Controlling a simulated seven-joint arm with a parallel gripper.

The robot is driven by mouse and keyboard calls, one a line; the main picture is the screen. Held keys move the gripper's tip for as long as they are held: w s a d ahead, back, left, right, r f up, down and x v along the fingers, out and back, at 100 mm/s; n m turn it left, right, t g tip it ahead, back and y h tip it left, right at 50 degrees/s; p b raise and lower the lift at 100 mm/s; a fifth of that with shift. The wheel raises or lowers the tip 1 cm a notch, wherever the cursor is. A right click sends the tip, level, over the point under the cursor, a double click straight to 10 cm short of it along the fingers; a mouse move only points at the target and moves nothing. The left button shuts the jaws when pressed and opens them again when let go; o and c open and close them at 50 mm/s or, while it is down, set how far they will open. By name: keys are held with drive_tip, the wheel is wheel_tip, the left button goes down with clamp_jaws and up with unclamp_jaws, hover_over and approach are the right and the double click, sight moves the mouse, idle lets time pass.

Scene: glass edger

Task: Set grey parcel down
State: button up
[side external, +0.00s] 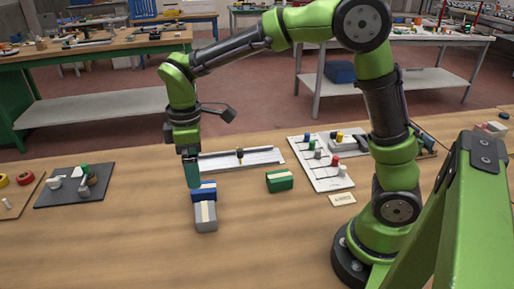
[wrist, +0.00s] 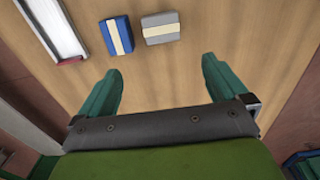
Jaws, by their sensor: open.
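The grey parcel (side external: 206,217), with a cream band, lies on the wooden table in front of the blue parcel (side external: 203,191) in the side view. In the wrist view the grey parcel (wrist: 161,28) lies just right of the blue parcel (wrist: 117,36), with a narrow gap between them. My gripper (side external: 192,183) is above and behind the blue parcel in the side view. In the wrist view its two green fingers (wrist: 160,82) are spread wide with nothing between them, and both parcels lie beyond the fingertips. The grey parcel is clear of the fingers.
A green parcel (side external: 279,180) lies to the right. A white rail (side external: 240,158) is behind the parcels. A white board with coloured knobs (side external: 320,162) stands farther right, and a dark mat with small parts (side external: 74,186) lies left. The table's front left is clear.

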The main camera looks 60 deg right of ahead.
sight(202, 212)
wheel_tip(202, 212, down, 16)
drive_tip(key=shift+s+f, duration=0.15)
drive_tip(key=shift+f, duration=0.05)
idle(0.4)
drive_tip(key=c, duration=1.2)
drive_tip(key=shift+o, duration=0.2)
drive_tip(key=shift+a+r, duration=0.1)
drive_tip(key=shift+r, duration=0.05)
